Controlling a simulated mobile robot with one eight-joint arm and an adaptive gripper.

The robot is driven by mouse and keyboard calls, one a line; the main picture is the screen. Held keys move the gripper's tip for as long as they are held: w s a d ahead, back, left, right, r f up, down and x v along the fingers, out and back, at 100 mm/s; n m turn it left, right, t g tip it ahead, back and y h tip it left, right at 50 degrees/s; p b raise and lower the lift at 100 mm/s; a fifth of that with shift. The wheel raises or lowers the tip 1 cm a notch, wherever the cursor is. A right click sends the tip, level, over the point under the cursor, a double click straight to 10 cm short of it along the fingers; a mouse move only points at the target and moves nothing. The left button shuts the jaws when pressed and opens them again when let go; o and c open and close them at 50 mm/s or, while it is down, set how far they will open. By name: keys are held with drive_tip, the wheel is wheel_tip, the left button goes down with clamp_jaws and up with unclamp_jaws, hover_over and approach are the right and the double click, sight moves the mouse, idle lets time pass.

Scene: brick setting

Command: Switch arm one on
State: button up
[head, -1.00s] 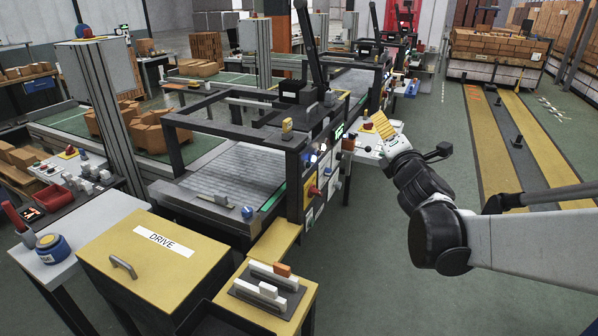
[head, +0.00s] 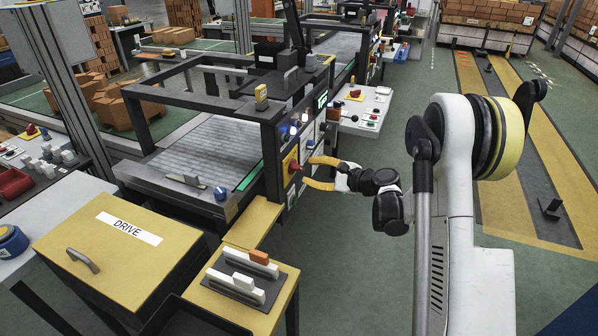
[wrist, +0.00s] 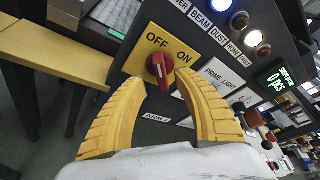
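A red rotary switch (wrist: 160,68) sits on a yellow plate (wrist: 143,52) marked OFF at left and ON at right. A tilted label below it appears to read ARM 1 (wrist: 157,118). The switch also shows on the machine's front panel in the head view (head: 293,166). Its handle has a pale mark and seems to lean toward OFF, but I cannot be sure. My gripper (head: 308,171) has two curved yellow fingers. In the wrist view it (wrist: 162,84) is open, with fingertips on either side of the switch's lower part; contact cannot be told.
Indicator lights (wrist: 240,21) and a green-lit display (wrist: 278,84) are beside the switch on the panel. A yellow DRIVE cabinet (head: 110,262) and a low yellow stand (head: 236,315) with white and orange blocks are nearby at left. Green floor (head: 345,270) is clear in front.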

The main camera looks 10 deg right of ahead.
sight(302, 169)
drive_tip(key=b+x, duration=0.1)
drive_tip(key=x, duration=0.4)
drive_tip(key=shift+w, duration=0.1)
clamp_jaws()
